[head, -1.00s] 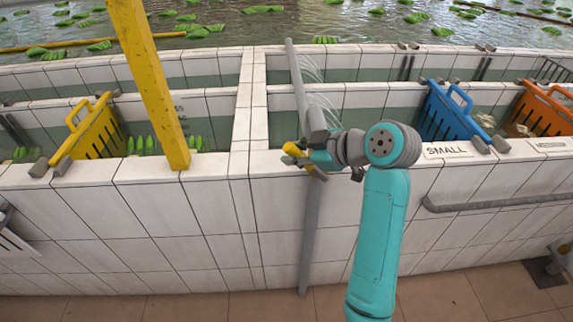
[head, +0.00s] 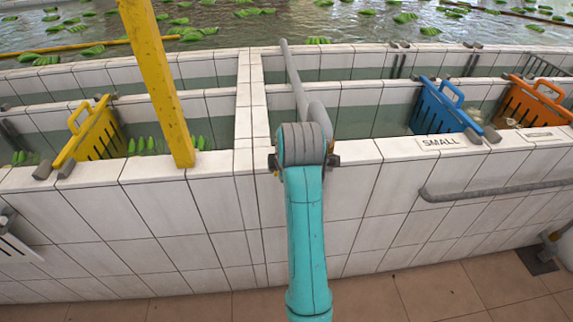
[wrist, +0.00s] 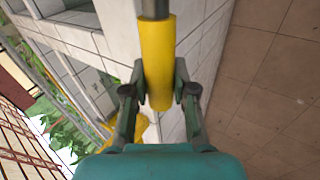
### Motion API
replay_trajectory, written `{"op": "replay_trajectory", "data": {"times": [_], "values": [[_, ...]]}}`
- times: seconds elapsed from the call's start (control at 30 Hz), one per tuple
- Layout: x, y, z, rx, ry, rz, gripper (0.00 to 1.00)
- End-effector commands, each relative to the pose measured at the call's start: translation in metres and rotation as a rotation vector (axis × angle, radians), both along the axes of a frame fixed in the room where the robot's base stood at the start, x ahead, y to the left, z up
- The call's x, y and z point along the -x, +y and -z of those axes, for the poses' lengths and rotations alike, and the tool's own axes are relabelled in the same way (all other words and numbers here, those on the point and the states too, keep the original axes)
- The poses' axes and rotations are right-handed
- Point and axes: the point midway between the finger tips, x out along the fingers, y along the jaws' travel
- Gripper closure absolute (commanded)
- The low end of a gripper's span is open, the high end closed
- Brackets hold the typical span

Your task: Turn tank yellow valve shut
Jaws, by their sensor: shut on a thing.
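The yellow valve handle (wrist: 157,62) shows in the wrist view as a thick yellow sleeve on a grey rod. My gripper (wrist: 160,88) has one finger on each side of it and is shut on it. In the head view my own arm hides the handle, the valve body and my gripper. The grey pipe (head: 295,80) of the tank rises above my arm and leans back over the tank. I see no water spray at the pipe in the head view.
The white tiled tank wall (head: 215,215) runs across in front of me. A yellow post (head: 160,85) stands left of my arm.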

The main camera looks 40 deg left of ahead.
Motion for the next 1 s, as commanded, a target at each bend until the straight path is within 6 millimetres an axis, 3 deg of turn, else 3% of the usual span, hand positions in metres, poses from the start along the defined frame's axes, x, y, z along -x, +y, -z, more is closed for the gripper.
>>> {"op": "replay_trajectory", "data": {"times": [0.7, 0.73, 0.8, 0.83, 1.0], "values": [[0.0002, -0.0006, 0.011, 0.053, -0.053, 0.0, 1.0], [0.0002, -0.0006, 0.0112, 0.053, -0.053, 0.0, 0.69], [0.0002, -0.0007, 0.0111, 0.053, -0.053, 0.0, 0.51], [0.0002, -0.0005, 0.0109, 0.052, -0.053, 0.0, 0.47], [0.0002, -0.0003, 0.0096, 0.051, -0.055, 0.0, 0.47]]}}
